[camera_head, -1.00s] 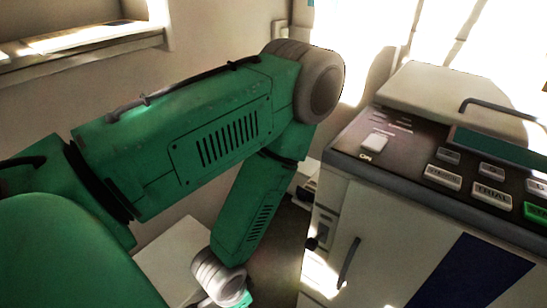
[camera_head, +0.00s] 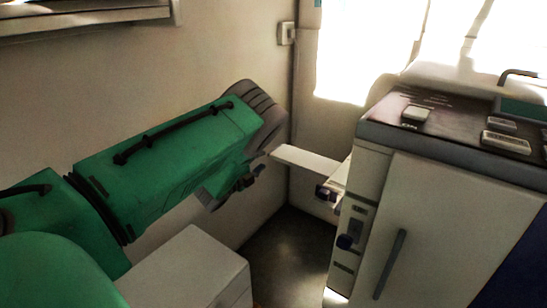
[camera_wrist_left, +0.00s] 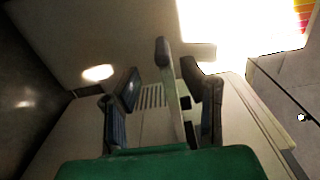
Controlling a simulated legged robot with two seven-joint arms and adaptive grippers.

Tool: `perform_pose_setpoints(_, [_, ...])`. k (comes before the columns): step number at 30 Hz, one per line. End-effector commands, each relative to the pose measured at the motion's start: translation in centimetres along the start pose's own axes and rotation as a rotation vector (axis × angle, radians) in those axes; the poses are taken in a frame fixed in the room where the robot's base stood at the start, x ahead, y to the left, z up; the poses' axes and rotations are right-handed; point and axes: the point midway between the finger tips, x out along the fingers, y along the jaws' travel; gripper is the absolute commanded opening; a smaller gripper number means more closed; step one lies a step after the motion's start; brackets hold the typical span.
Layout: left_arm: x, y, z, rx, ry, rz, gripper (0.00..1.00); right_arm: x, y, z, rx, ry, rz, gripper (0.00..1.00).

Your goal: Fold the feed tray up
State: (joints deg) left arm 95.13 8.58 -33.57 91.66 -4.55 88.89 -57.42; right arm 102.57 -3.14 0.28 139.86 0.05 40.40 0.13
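The feed tray (camera_head: 308,161) is a flat pale panel sticking out leftward from the side of the white copier (camera_head: 420,235). It looks roughly level in the head view. My left gripper (camera_head: 256,172) is at the end of the green arm, near the tray's outer end and mostly hidden behind the wrist. In the left wrist view my left gripper (camera_wrist_left: 160,75) has its two dark fingers apart. A narrow pale bar with a dark tip (camera_wrist_left: 168,85) shows between them; I cannot tell whether it is the tray's edge or whether they touch it. My right gripper is not in view.
A pale box-like block (camera_head: 190,272) stands below my left arm. The copier's control panel (camera_head: 455,120) is at the right. A wall with a ledge (camera_head: 85,20) is behind, and dark floor (camera_head: 285,240) shows between the block and the copier.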

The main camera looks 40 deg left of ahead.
Motion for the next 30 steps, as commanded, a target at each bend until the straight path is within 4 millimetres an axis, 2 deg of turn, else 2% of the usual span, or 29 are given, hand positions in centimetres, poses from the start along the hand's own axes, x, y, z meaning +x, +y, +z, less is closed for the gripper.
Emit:
perform_pose_setpoints(1, [1.2,0.2,-0.1,0.0,0.003,-0.004,0.36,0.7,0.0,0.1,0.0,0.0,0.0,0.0])
perform_pose_setpoints(6, [4.6,0.3,0.1,-0.003,0.002,-0.003,0.36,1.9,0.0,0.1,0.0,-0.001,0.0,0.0])
perform_pose_setpoints(12, [7.0,0.4,0.2,-0.005,-0.001,-0.001,0.36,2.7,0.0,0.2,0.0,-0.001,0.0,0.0])
perform_pose_setpoints(17, [7.8,0.2,0.2,-0.006,-0.002,0.001,0.36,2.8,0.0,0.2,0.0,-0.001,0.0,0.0])
perform_pose_setpoints(24, [7.8,0.1,0.1,-0.004,-0.001,0.001,0.36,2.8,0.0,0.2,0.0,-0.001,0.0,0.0])
perform_pose_setpoints(25, [7.8,0.1,0.1,-0.004,-0.001,0.001,0.29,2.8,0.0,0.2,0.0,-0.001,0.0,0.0])
perform_pose_setpoints(27, [7.8,0.1,0.1,-0.004,-0.001,0.002,0.05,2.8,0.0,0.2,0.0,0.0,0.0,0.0])
perform_pose_setpoints(28, [7.8,0.2,0.1,-0.005,-0.001,0.002,0.0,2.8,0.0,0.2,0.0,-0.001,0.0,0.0])
perform_pose_setpoints(30, [7.8,0.2,0.1,-0.005,-0.001,0.003,0.0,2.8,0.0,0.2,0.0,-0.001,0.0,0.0])
